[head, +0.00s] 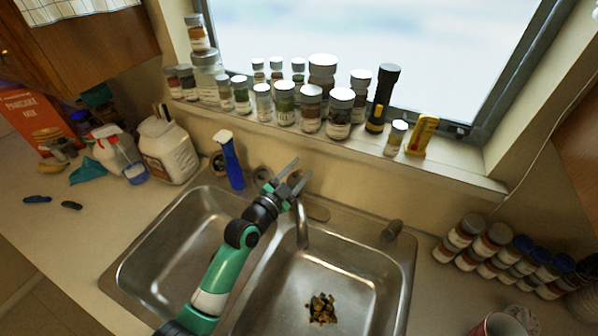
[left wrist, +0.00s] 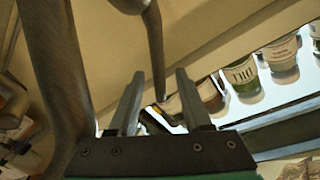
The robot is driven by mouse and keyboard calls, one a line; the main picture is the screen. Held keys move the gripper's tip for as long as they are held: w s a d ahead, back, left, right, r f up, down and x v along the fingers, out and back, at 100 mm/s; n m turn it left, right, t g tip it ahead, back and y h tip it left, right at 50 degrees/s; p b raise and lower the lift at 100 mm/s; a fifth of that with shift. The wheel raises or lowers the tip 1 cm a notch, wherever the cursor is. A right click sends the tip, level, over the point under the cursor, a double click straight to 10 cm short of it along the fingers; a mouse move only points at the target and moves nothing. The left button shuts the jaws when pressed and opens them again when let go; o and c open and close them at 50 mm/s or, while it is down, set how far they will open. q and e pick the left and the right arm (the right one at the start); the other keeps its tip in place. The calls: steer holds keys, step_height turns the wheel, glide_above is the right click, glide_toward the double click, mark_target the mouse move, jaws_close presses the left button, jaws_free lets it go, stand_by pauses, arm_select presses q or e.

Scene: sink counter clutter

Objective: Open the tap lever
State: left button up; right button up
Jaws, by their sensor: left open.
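The tap stands behind the double sink; its metal spout (head: 302,228) hangs over the divider in the head view. My left gripper (head: 302,167) is at the top of the tap, its fingers pointing toward the window wall and hiding most of the tap's upper part. In the left wrist view, a thick metal tap pipe (left wrist: 60,75) is at the left. A thin curved metal rod that looks like the tap lever (left wrist: 155,45) comes down from the top, its end between the fingers of the left gripper (left wrist: 160,75). The fingers are apart; contact is unclear. My right gripper is out of view.
Food scraps (head: 321,308) lie in the right basin (head: 375,285). A blue brush-like bottle (head: 230,163) stands left of the gripper. Jars (head: 341,112), a flashlight (head: 382,98) and a yellow item (head: 422,135) line the window sill. Several spice jars (head: 488,248) stand at the right.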

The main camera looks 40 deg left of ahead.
arm_select(q)
jaws_close()
stand_by(1.4)
